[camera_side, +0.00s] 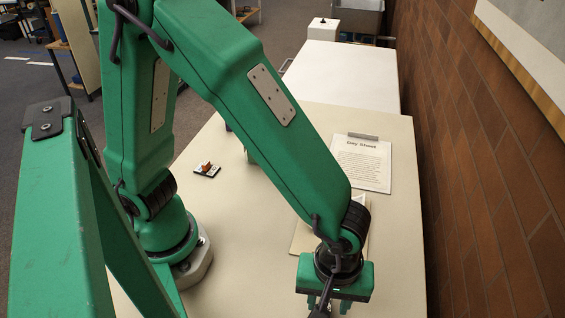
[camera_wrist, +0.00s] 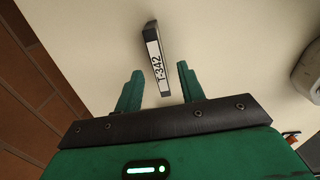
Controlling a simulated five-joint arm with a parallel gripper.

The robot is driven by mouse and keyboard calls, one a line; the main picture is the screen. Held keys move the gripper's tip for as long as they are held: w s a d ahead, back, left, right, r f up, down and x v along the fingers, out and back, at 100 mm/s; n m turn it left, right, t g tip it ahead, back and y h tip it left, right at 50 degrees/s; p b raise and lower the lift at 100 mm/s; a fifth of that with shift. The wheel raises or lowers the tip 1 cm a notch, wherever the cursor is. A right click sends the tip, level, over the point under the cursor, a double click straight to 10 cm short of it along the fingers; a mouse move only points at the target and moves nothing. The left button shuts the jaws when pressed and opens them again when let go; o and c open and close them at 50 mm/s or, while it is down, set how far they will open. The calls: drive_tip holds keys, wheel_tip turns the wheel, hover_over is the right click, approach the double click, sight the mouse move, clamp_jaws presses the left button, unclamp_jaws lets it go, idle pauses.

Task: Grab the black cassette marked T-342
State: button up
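The black cassette (camera_wrist: 151,33) shows in the wrist view as a narrow dark block with a white label reading T-342. It lies on the pale table, tilted slightly in the picture. My gripper (camera_wrist: 158,82) is open, with one green finger on each side of the cassette's near end and a gap to each. I cannot tell how high the fingers are above the table.
A sheet headed Day Sheet (camera_side: 362,163) lies on the table (camera_side: 240,200) behind my arm. A brick wall (camera_side: 470,150) runs along the right. Bare table surrounds the cassette.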

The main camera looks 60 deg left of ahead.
drive_tip(key=shift+f, duration=2.6)
clamp_jaws()
